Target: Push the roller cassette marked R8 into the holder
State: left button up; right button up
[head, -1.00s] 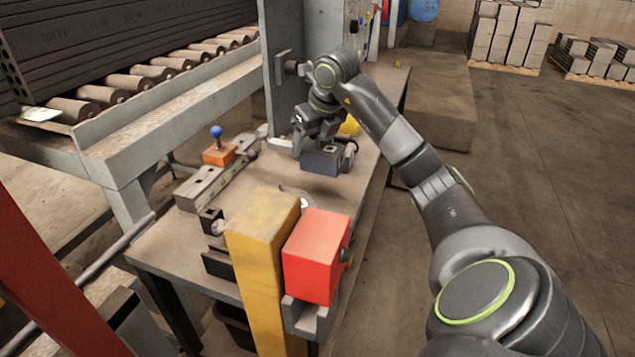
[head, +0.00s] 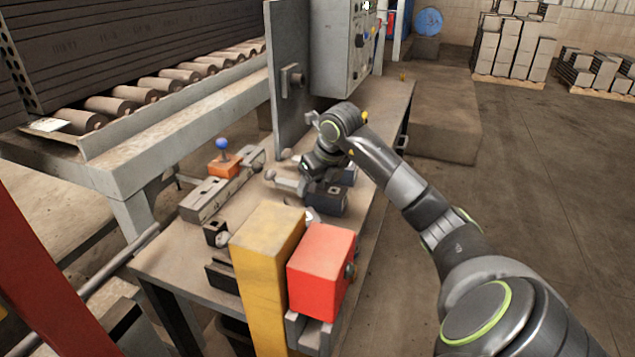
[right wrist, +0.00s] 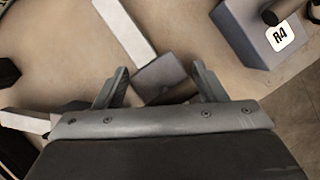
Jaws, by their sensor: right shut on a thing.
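My right gripper (head: 318,184) reaches down over the table and is shut on a dark grey block-shaped cassette (head: 328,203). In the right wrist view, the gripper (right wrist: 163,88) has its two fingers apart, with part of a dark grey block (right wrist: 160,73) between and beyond them. I cannot read a mark on the held block. Another grey-blue cassette (right wrist: 258,28), marked R4, lies beyond and to the right; part of it shows behind the gripper in the head view (head: 349,174). I cannot tell for sure which fixture is the holder. My left gripper is not in view.
A yellow post (head: 264,255) and red block (head: 318,268) stand in front. A slotted grey fixture (head: 205,200) and orange block with blue knob (head: 224,165) are left. A grey upright plate (head: 288,110) stands behind.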

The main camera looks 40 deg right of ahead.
jog(key=o, duration=0.8)
jog(key=shift+f, duration=0.1)
jog(key=shift+o, duration=2.4)
jog(key=v, duration=0.5)
jog(key=shift+w+d+r, duration=0.15)
jog(key=shift+d+r, duration=0.05)
jog(key=shift+r, duration=0.05)
jog(key=v, duration=1.2)
